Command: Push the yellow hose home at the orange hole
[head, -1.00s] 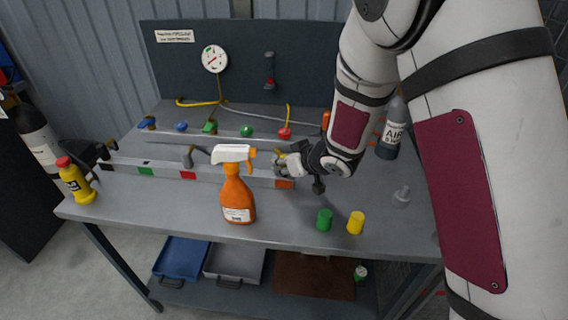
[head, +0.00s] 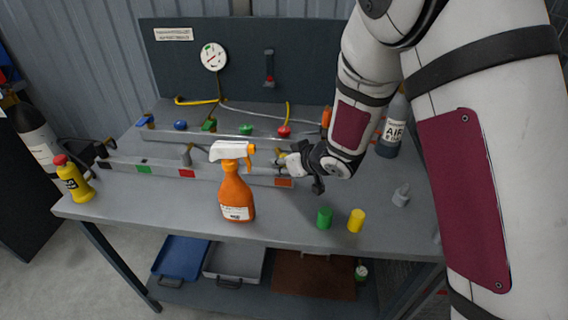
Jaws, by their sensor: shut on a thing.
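My gripper (head: 282,160) is at the right part of the long grey block, behind and right of the spray bottle. It is shut on a small yellow piece (head: 279,152), which looks like the yellow hose; the fingers hide most of it. The orange patch (head: 284,183) is on the block's front face, just below my gripper. The orange hole itself is hidden, so I cannot tell how far the hose is in.
An orange spray bottle (head: 236,195) with a white head stands close left of my gripper. Green (head: 324,218) and yellow (head: 356,220) cylinders stand at the front right. A grey AIR bottle (head: 392,130) stands behind my arm.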

